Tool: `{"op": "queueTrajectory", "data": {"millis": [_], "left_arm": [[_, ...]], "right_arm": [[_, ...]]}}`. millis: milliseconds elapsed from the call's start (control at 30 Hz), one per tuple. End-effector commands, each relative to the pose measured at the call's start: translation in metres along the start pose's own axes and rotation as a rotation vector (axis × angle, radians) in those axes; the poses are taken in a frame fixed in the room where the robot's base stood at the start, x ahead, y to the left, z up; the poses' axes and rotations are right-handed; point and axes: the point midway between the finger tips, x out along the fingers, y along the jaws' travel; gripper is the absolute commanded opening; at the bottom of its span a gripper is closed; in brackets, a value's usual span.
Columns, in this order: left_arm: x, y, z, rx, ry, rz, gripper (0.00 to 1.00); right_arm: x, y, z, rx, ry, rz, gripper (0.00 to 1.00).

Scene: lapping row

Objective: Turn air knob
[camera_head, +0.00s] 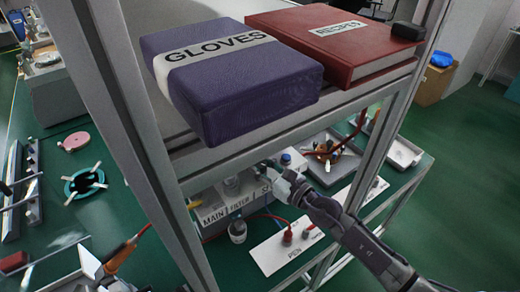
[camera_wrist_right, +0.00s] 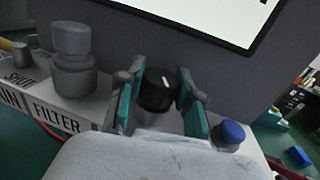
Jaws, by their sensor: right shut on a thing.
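In the right wrist view, the black air knob (camera_wrist_right: 157,92) with a white pointer line stands upright between the fingers of my right gripper (camera_wrist_right: 160,103). The teal-padded fingers are shut on it, one on each side. The pointer line is tilted slightly from straight up. In the head view my right gripper (camera_head: 272,170) reaches in from the right under the upper shelf, and the knob is too hidden there to make out. My left gripper is not in view.
A grey filter body (camera_wrist_right: 73,62) stands left of the knob and a blue cap (camera_wrist_right: 229,134) close on its right. The shelf above holds a purple gloves box (camera_head: 235,85) and a red recipes book (camera_head: 335,45). A frame post (camera_head: 145,140) stands to the left.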

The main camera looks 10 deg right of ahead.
Motion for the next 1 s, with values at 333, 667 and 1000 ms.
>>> {"op": "queueTrajectory", "data": {"millis": [333, 667, 1000], "left_arm": [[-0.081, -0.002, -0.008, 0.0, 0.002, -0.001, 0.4], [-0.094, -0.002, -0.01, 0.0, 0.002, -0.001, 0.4], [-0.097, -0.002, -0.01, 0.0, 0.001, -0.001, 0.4]], "right_arm": [[0.0, 0.002, 0.006, 0.005, 0.004, -0.296, 0.01], [0.001, 0.001, 0.001, 0.003, 0.001, -0.512, 0.0], [0.001, 0.0, 0.0, 0.0, 0.0, -0.601, 0.0]]}}
